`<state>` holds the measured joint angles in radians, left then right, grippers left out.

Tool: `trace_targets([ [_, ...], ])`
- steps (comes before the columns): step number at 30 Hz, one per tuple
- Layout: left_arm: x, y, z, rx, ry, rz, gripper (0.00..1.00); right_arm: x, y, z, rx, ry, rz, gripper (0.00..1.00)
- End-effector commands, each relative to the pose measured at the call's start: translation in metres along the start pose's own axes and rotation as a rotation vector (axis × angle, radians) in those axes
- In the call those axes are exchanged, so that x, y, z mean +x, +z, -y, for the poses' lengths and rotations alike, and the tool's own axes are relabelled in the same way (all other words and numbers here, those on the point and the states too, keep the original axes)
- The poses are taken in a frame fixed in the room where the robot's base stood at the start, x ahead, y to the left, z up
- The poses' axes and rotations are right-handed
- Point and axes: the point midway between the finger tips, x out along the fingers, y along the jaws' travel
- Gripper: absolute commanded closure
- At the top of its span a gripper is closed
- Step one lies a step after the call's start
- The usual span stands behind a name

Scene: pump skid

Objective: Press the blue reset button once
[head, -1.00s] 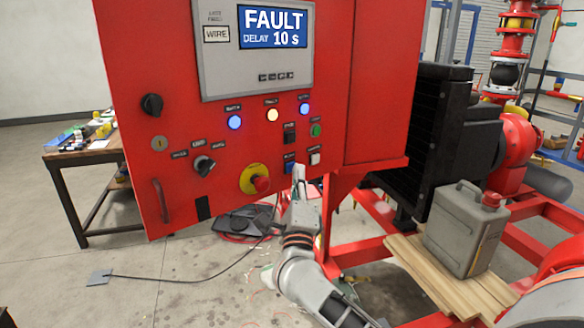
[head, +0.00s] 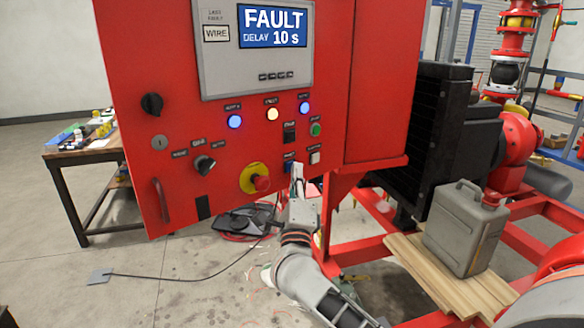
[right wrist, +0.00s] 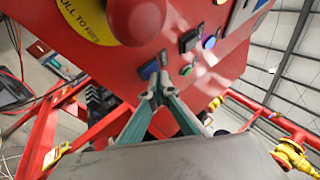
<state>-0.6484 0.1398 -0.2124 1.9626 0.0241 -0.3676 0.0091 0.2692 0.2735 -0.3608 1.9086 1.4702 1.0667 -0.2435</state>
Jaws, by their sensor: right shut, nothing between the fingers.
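The blue reset button (head: 289,168) is a small square button low on the red panel, right of the emergency stop. It shows more clearly in the right wrist view (right wrist: 149,69). My right gripper (head: 297,168) is shut and empty. Its fingertips (right wrist: 159,80) are right beside the blue button, overlapping its edge in the head view. I cannot tell whether they touch it. The panel's screen (head: 273,27) reads FAULT, DELAY 10 s. My left gripper is not in view.
The red emergency stop (head: 262,184) with its yellow ring is left of the blue button. A white button (head: 314,157), a green button (head: 315,130) and a black switch (head: 289,134) are close by. A grey jerrycan (head: 465,230) stands on planks at right.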

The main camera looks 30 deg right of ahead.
Motion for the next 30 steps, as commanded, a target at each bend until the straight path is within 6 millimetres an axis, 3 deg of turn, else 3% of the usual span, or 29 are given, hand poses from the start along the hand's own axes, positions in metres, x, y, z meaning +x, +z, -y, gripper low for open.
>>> trace_targets([
  [16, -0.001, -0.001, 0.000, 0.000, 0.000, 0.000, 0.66, 0.001, 0.001, 0.000, 0.000, 0.000, 0.001, 1.00],
  [30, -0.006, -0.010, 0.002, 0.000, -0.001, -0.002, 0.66, -0.010, -0.007, 0.008, 0.000, -0.001, 0.000, 1.00],
])
